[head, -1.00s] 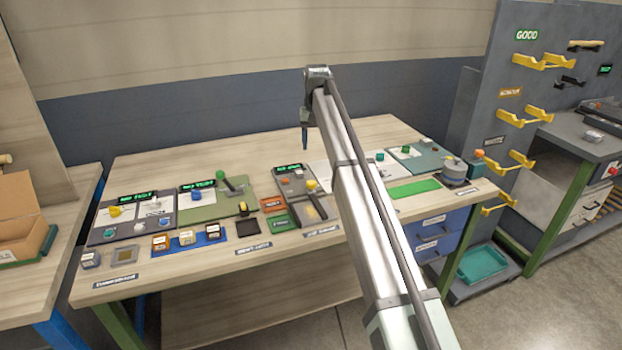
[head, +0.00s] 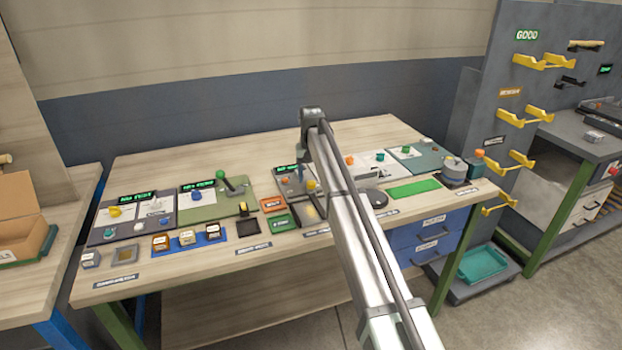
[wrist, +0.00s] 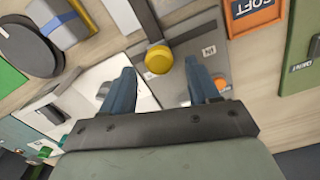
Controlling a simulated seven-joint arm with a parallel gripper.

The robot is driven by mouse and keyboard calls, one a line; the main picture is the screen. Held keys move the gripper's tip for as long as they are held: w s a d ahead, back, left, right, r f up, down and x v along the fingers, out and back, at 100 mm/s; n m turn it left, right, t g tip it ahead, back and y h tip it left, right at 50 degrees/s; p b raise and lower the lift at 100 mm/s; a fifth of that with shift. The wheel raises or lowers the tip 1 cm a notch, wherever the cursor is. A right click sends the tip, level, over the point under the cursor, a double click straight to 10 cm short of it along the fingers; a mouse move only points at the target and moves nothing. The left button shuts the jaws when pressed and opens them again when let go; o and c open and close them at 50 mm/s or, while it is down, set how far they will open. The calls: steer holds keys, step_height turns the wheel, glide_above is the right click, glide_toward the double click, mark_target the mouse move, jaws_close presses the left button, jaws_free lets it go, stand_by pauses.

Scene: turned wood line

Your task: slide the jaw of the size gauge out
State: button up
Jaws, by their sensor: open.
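What looks like the size gauge is a grey panel (head: 284,187) with a dark display at its back, partly hidden by my arm in the head view. Its yellow knob (head: 311,184) also shows in the wrist view (wrist: 158,58), on the grey panel beside a metal bar (wrist: 197,42). I take this knob to be on the jaw. My gripper (wrist: 161,85) is open and empty, with its blue fingertips over the panel. In the wrist view the knob lies just beyond the gap between the fingers. The height above it is hard to tell.
An orange tray (head: 273,204) and a green tray (head: 281,222) lie left of the gauge. A dark round disc (head: 372,198) and a white panel (head: 385,163) lie to its right. A green panel with an upright lever (head: 227,182) stands further left.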

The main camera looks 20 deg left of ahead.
steer(key=shift+f, duration=0.75)
jaws_close()
